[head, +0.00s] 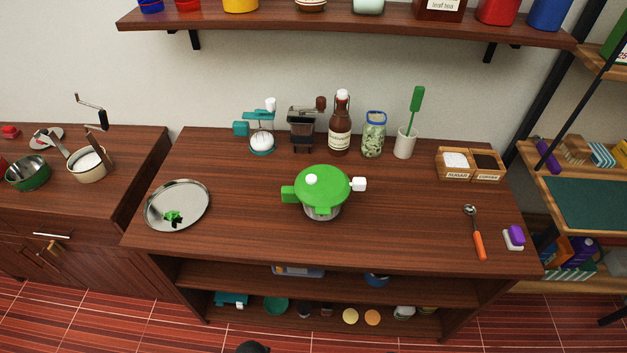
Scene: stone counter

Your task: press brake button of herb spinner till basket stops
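The herb spinner (323,187) stands upright near the middle of the dark wooden counter (250,215). It has a round green lid over a clear bowl, partly hidden under the lid. A small white knob sits on top of the lid, left of its centre. A green block sticks out at the left and a white block at the right. I cannot tell for sure which part is the brake button, nor whether the basket inside is turning. Neither of my grippers is in the head view, and nothing touches the spinner.
A round metal tray (190,197) with green herbs (173,217) lies at the left. A bottle (340,125), a jar (374,136) and other tools stand along the back. A ladle with an orange handle (479,245) lies at the right. The counter around the spinner's front is clear.

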